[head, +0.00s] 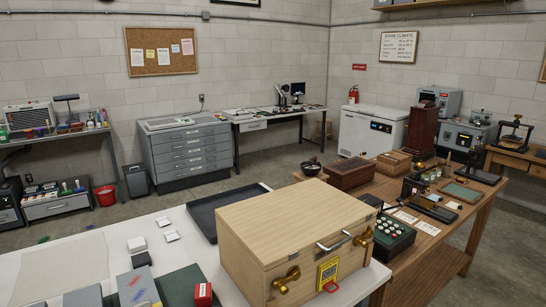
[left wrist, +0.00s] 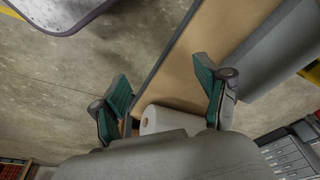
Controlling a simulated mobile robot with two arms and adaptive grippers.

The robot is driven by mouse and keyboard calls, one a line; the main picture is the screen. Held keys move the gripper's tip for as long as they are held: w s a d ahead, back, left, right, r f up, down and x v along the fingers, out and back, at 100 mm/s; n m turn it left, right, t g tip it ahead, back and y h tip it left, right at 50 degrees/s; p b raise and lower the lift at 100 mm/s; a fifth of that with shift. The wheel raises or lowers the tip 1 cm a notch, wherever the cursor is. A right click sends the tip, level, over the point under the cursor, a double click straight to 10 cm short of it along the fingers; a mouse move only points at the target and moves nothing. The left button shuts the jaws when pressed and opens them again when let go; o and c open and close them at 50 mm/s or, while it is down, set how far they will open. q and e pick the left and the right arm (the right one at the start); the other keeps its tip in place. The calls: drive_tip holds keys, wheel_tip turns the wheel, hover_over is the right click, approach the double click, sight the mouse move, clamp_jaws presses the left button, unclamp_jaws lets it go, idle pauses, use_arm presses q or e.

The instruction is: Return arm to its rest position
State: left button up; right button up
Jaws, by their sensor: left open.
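Neither arm shows in the head view. My left gripper (left wrist: 163,95) shows in the left wrist view, its two green-padded fingers spread wide apart with nothing between them. Below it are the concrete floor (left wrist: 90,75), a tan board-like surface (left wrist: 205,45) and a white roll (left wrist: 160,119), all apart from the fingers as far as I can tell. My right gripper is in neither view.
A wooden box (head: 295,230) with brass knobs stands on the white table (head: 115,240) close in front, beside a black tray (head: 205,215). A wooden workbench (head: 430,245) with several devices stands right. Grey drawers (head: 187,157) stand at the back; the floor (head: 250,172) between is clear.

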use_arm(q)
drive_tip(key=s+a+f+g, duration=0.1)
drive_tip(key=s+a+f, duration=0.2)
drive_tip(key=s+f, duration=1.4)
wheel_tip(320, 180, down, 3)
drive_tip(key=shift+s+r+b, duration=0.2)
drive_tip(key=shift+s+b, duration=0.1)
drive_tip(key=shift+b, duration=0.05)
